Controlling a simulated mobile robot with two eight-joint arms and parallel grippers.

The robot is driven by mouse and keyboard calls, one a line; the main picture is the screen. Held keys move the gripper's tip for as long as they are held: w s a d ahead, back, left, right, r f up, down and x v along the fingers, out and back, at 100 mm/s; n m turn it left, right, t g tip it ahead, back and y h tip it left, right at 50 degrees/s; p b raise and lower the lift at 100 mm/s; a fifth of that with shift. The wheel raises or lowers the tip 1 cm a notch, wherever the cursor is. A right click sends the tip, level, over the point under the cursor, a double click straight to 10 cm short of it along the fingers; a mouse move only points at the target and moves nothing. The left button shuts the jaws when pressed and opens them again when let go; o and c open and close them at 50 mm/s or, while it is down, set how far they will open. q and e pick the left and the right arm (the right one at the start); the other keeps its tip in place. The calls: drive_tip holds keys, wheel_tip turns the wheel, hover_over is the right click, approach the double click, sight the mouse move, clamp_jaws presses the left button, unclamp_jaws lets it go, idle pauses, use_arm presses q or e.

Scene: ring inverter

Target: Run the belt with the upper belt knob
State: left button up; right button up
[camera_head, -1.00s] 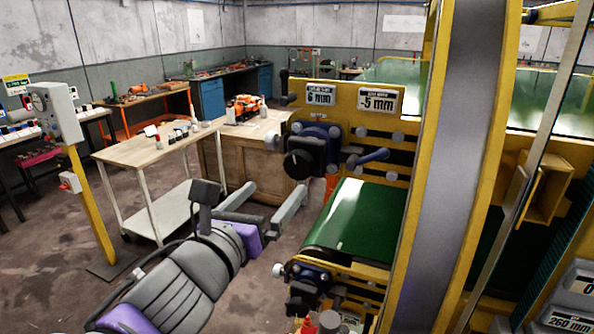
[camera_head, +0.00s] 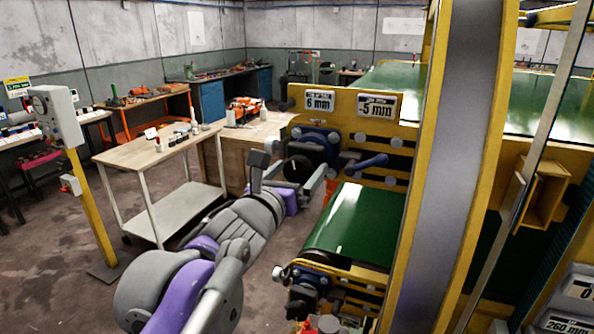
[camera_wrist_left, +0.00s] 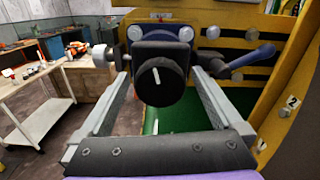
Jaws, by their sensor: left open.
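The upper belt knob (camera_head: 297,169) is a round black knob with a white mark on the yellow machine plate. It also shows in the left wrist view (camera_wrist_left: 160,84), with its white line nearly upright. My left gripper (camera_head: 304,176) is open around it. In the wrist view one finger stands to each side of the knob, with gaps between. The green belt (camera_head: 357,222) lies below and to the right of the knob. My right gripper is not seen.
A blue-grey lever handle (camera_head: 367,162) sticks out just right of the knob. The lower belt's knobs (camera_head: 303,290) are below. A wooden-topped cart (camera_head: 160,146) and a post with a grey box (camera_head: 57,115) stand to the left.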

use_arm(q)
drive_tip(key=c, duration=1.3)
drive_tip(key=shift+c, duration=0.2)
drive_tip(key=shift+n, duration=0.3)
